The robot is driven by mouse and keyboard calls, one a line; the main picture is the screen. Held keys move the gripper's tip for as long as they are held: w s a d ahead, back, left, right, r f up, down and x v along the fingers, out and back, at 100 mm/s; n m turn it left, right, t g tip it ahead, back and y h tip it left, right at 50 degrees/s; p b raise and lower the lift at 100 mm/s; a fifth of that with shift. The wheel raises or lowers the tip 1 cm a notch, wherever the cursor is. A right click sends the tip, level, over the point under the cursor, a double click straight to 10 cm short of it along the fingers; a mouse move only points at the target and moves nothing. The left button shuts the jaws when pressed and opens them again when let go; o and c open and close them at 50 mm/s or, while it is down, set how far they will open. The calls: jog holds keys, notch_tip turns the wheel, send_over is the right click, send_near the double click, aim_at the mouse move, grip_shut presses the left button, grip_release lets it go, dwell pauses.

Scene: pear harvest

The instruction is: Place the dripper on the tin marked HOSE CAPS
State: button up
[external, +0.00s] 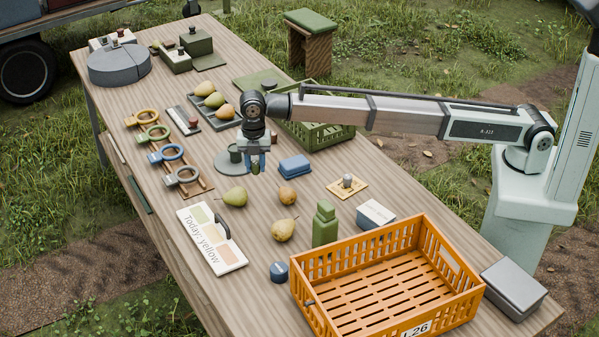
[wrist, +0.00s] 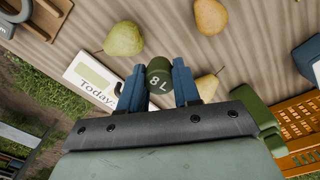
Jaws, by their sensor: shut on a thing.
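My gripper (external: 255,160) is shut on a small dark green dripper with a round end marked "8 L" (wrist: 159,75). It holds the dripper upright between its blue fingers, above the table just in front of a grey-green round plate (external: 228,165). No lettering HOSE CAPS is readable in either view. Possible tins are a blue lidded box (external: 295,166) to the right of my gripper, a white and blue-grey box (external: 375,214) farther right, and a grey lidded box (external: 513,287) at the table's right edge. I cannot tell which one is meant.
Several pears, including a green one (external: 235,197), lie in front of my gripper. A green bottle (external: 325,226) stands behind the orange crate (external: 440,275). A card reading "Today: yellow" (external: 226,255) lies front left. A green crate (external: 325,132) stands behind my gripper.

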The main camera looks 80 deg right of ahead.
jog(key=s+a+r+n, duration=0.1)
jog(key=s+a+r, duration=0.2)
jog(key=s+a, duration=0.55)
jog(key=n, duration=0.7)
send_over(376, 212)
jog(key=n, duration=0.2)
jog(key=shift+s+d+r+n, duration=0.1)
jog(key=shift+r+n, duration=0.2)
jog(key=shift+r, duration=0.05)
jog(key=shift+f, duration=4.9)
jog(key=shift+f, duration=0.15)
